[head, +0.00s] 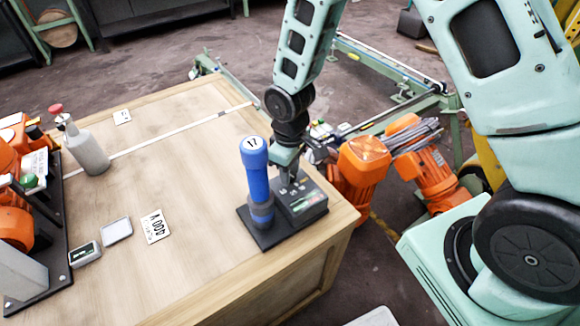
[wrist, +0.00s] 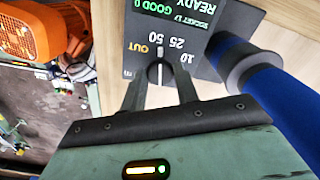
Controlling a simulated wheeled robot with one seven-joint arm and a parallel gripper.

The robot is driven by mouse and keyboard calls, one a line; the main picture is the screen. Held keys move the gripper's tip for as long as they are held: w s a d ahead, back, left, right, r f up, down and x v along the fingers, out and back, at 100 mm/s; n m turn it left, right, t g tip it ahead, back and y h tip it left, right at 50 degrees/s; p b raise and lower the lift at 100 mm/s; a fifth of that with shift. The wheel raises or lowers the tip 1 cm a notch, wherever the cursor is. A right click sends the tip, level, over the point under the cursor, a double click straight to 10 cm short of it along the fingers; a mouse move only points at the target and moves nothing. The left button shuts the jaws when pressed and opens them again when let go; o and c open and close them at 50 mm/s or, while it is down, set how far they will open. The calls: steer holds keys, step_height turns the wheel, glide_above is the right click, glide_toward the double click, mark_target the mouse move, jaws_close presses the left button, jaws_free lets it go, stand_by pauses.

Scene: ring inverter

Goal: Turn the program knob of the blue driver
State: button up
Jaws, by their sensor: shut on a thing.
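The blue driver (head: 256,180) stands upright in a black dock (head: 265,237) near the table's right edge, with "17" on its cap. In the wrist view the driver (wrist: 275,105) lies at the right. Beside it on the dock is a dark control box (head: 302,207); its panel (wrist: 182,20) reads READY and GOOD in green. The program knob (wrist: 160,72) has a white pointer line and sits among the marks OUT, 25, 50 and 10. My gripper (wrist: 160,84) is shut on the knob from above, one finger on each side. The head view mostly hides the knob behind my gripper (head: 287,172).
Orange motors (head: 365,165) stand close to the right of the table. A grey bottle (head: 87,150) with a red top, a label card (head: 155,226) and small devices lie to the left. The wooden tabletop (head: 190,130) between is mostly clear.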

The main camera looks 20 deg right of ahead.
steer(key=n+p, duration=0.1)
steer(key=n, duration=0.4)
steer(key=shift+r+n+p, duration=0.1)
steer(key=shift+n+p, duration=0.8)
steer(key=shift+n, duration=1.4)
steer(key=o, duration=1)
steer(key=shift+c, duration=0.2)
step_height(320, 180, up, 17)
steer(key=p, duration=0.1)
steer(key=shift+r, duration=0.15)
